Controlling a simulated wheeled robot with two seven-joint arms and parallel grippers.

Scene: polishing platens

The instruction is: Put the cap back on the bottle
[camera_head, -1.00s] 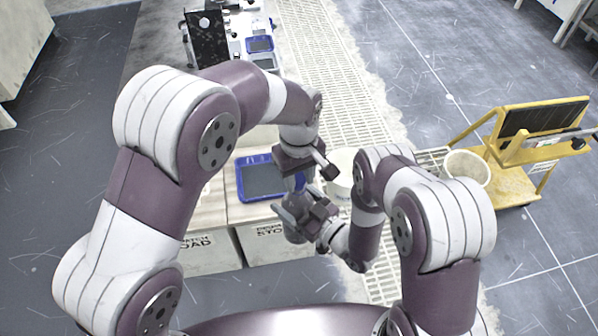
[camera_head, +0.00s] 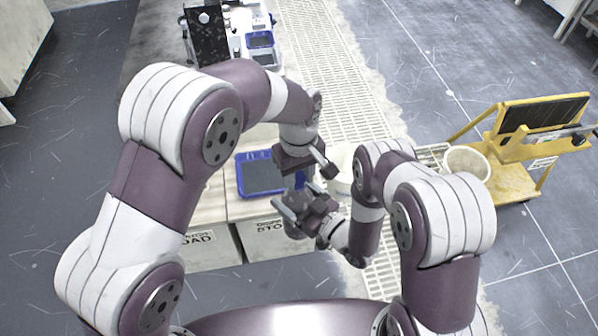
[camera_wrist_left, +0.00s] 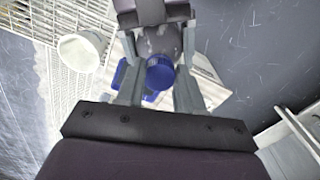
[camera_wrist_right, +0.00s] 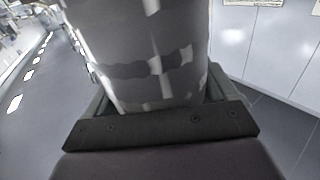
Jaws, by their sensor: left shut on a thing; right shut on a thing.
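The blue cap (camera_wrist_left: 160,72) is between the fingers of my left gripper (camera_wrist_left: 160,85), which is shut on it. The grey bottle (camera_wrist_left: 158,42) lies in line with the cap in the left wrist view. Whether the two touch or are threaded cannot be told. My right gripper (camera_head: 303,208) is shut on the bottle, whose broad grey wall (camera_wrist_right: 155,55) fills the right wrist view. In the head view my left gripper (camera_head: 308,165) is just above the right one, and the grippers hide much of the bottle and cap.
A blue-rimmed tray (camera_head: 240,176) lies on the light bench (camera_head: 210,205) beside the grippers. A white bucket (camera_wrist_left: 82,50) stands close by, near the floor grating (camera_head: 318,75). A yellow cart (camera_head: 515,180) and another bucket (camera_head: 467,163) stand at right.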

